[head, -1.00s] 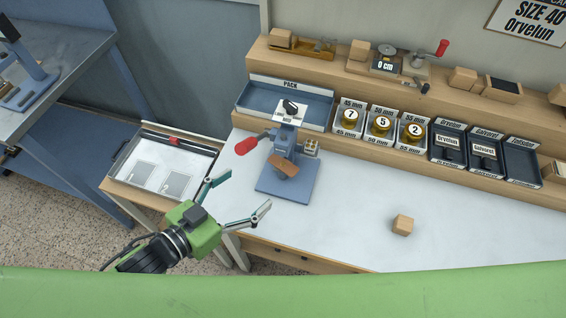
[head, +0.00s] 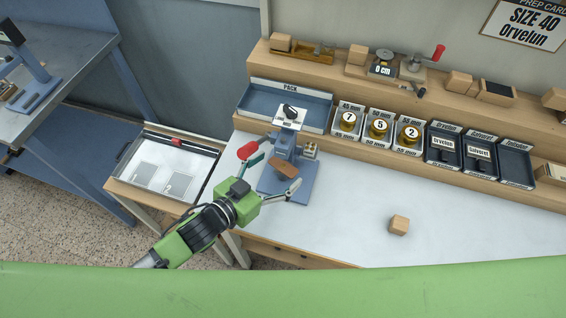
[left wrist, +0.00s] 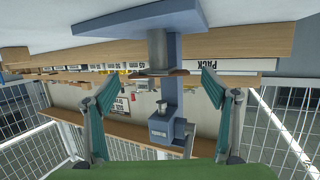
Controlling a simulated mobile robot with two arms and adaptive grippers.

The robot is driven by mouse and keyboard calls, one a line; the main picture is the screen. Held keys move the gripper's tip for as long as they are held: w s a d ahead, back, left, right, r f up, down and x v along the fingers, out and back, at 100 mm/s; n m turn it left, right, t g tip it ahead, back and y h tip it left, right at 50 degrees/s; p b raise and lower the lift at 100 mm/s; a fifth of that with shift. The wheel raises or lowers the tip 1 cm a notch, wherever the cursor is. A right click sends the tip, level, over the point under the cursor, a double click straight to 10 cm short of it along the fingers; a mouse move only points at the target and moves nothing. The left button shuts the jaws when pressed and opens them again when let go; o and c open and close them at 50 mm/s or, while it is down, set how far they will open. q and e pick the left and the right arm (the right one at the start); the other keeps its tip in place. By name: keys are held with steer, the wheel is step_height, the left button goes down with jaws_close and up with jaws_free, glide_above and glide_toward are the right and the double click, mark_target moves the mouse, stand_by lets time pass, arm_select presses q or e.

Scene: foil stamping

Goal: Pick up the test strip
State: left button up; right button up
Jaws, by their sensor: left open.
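Contact with the strip cannot be told. My right gripper is not in view.
The press's red-ended lever (head: 247,150) sticks out beside my left gripper. A blue PACK tray (head: 248,115) stands behind the press. The bench between cube and press is clear.

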mark_target(283, 167)
arm_select(q)
steer(key=shift+x, duration=1.5)
steer(key=shift+d, duration=0.1)
steer(key=c, duration=0.9)
steer(key=shift+o, duration=0.2)
steer(key=shift+r, duration=0.1)
